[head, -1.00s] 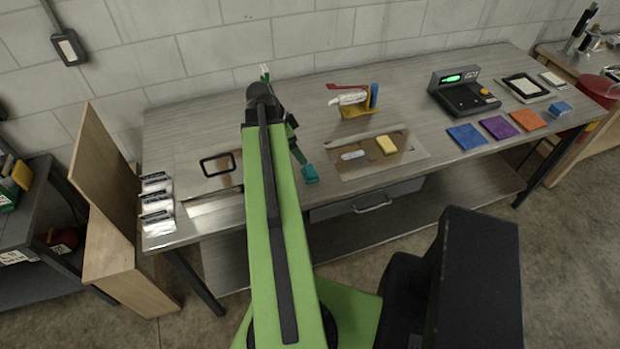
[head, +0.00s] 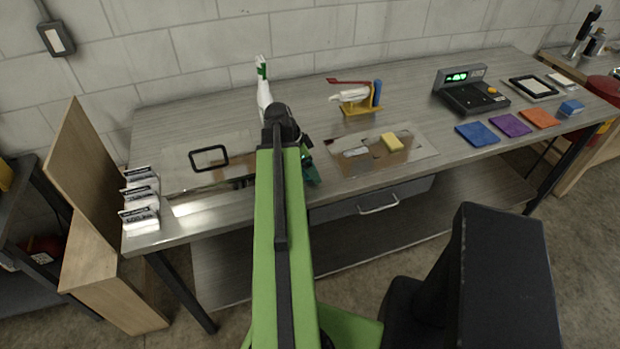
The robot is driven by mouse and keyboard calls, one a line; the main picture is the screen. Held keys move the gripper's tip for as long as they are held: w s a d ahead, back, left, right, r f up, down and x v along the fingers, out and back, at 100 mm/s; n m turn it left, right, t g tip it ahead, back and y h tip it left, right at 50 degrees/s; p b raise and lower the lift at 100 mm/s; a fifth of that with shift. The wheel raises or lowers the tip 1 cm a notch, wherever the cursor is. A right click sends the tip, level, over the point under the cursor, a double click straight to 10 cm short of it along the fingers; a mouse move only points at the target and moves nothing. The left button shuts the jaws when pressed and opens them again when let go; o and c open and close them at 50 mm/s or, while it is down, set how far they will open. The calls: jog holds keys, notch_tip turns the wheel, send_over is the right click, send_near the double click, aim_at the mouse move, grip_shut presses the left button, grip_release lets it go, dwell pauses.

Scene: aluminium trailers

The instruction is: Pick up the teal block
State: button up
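A small teal piece (head: 310,175), which looks like the teal block, shows just right of my green arm, near the front edge of the metal table. It is dark and partly covered. The end of my arm, with my gripper (head: 305,152), reaches down beside it and is mostly hidden behind the arm. I cannot tell whether the fingers are open or shut, or whether they touch the teal piece.
A flat tray (head: 425,150) with a yellow sponge (head: 392,142) lies to the right. A black frame (head: 209,157) lies to the left, a white bottle (head: 264,92) stands behind the arm.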

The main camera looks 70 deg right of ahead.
jog(key=c, duration=1.5)
